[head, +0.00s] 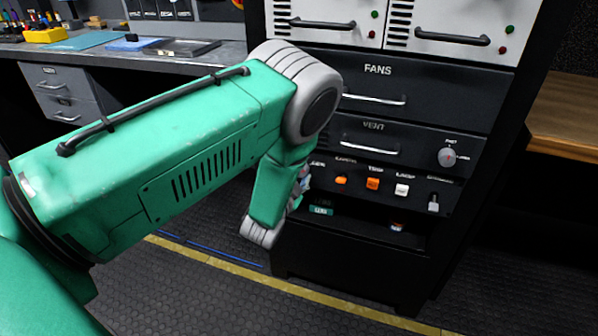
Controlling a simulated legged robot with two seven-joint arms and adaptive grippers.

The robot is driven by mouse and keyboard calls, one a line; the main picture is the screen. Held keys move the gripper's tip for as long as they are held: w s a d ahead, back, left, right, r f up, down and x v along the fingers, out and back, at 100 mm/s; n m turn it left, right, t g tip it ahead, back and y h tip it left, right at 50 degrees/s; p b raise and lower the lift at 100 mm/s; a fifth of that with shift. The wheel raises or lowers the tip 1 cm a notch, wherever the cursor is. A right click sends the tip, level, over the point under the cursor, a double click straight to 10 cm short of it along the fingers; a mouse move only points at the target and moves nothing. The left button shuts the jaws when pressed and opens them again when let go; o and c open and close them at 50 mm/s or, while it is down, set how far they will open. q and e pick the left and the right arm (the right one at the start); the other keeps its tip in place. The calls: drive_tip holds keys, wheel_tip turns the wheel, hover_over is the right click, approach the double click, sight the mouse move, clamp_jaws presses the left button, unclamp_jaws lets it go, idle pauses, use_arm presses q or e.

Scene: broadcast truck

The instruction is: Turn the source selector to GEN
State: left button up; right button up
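A black rack panel (420,193) carries a row of small controls. A label at its left end, partly covered by my arm, seems to end in "GEN". I cannot make out the source selector itself; that end of the panel is behind my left forearm. My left gripper (302,184) is mostly hidden behind my green forearm, and only a small part shows at the panel's left end. I cannot tell whether it touches anything or how its fingers stand. My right gripper is out of view.
Orange switches (372,184), a white switch (402,189) and a grey toggle (433,202) sit right of my gripper. A round knob (447,157) is on the VENT panel above. Drawer handles (374,101) stick out higher up. An open shelf (360,224) lies below.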

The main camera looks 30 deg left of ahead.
use_arm(q)
drive_tip(key=shift+s+d+f+m, duration=0.1)
drive_tip(key=shift+d+f+m, duration=0.05)
drive_tip(key=shift+m, duration=0.35)
drive_tip(key=o, duration=0.9)
drive_tip(key=shift+o, duration=1.2)
drive_tip(key=v, duration=1.2)
